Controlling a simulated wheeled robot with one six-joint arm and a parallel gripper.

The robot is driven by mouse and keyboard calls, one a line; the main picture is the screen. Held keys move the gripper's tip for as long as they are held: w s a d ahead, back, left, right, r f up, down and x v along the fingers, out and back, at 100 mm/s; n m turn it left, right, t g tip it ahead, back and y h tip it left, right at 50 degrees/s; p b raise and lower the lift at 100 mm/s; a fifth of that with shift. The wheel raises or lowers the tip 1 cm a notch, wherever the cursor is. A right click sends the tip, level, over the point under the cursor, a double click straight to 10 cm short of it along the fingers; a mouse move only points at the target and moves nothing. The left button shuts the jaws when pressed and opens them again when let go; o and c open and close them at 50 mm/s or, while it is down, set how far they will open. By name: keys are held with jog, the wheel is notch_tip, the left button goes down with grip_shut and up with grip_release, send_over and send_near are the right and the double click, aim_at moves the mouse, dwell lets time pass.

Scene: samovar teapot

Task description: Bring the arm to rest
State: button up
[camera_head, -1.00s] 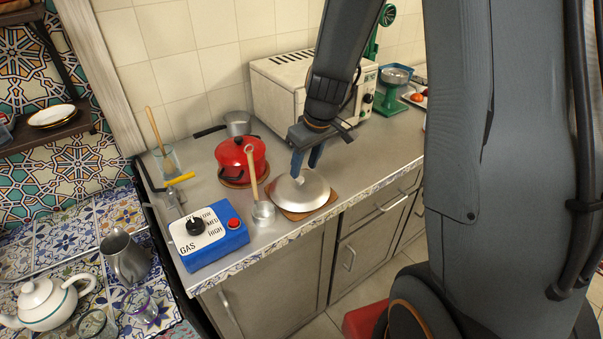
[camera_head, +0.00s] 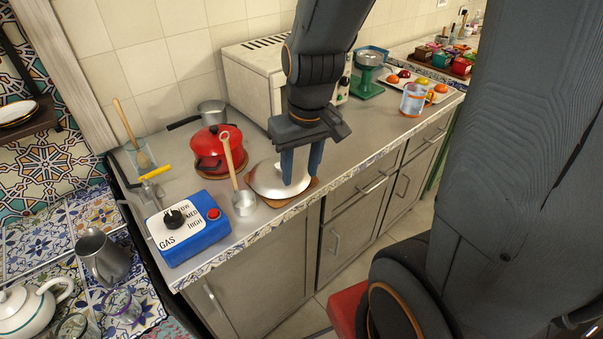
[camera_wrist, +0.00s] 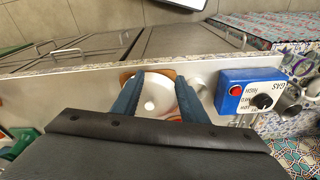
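My gripper (camera_head: 301,168) is open and empty, pointing down over the counter. In the wrist view its two blue fingers (camera_wrist: 157,100) are spread apart with a gap between them. In the wrist view the lid (camera_wrist: 157,90) shows below and between the fingers, not gripped. Whether a fingertip touches it cannot be told.
A mug (camera_head: 413,99) stands on the right. A teapot (camera_head: 30,308) and metal jug (camera_head: 103,257) are at lower left. The counter right of my gripper is clear.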

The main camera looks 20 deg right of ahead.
jog(key=s, duration=0.2)
jog(key=shift+s+a+f+m, duration=0.2)
jog(key=shift+s+f+m, duration=0.15)
jog(key=shift+s+m, duration=0.05)
jog(key=shift+f+b, duration=0.6)
jog(key=shift+f, duration=0.15)
dwell(0.3)
